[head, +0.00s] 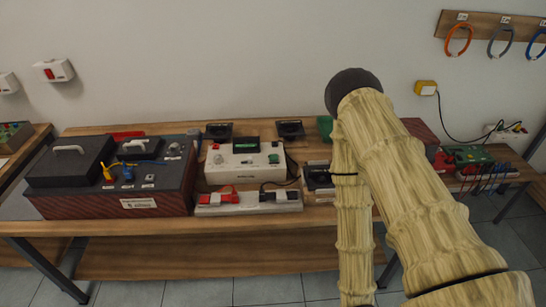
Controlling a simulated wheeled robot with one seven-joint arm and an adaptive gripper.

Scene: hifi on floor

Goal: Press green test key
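A cream-white test unit (228,172) stands on the wooden bench near the middle of the head view. Its front carries a small dark green display (246,145) at the top and a red button (215,146) at the left. A small green key (273,158) shows on its right side; its label is too small to read. My arm, in a straw-coloured cover, fills the right of the view and stands apart from the unit's face in the picture. My gripper is not in view.
A power strip (246,203) with red and black plugs lies in front of the unit. A dark tool case (120,195) stands left. A green circuit board (470,155) with leads lies at right. My arm hides part of the bench.

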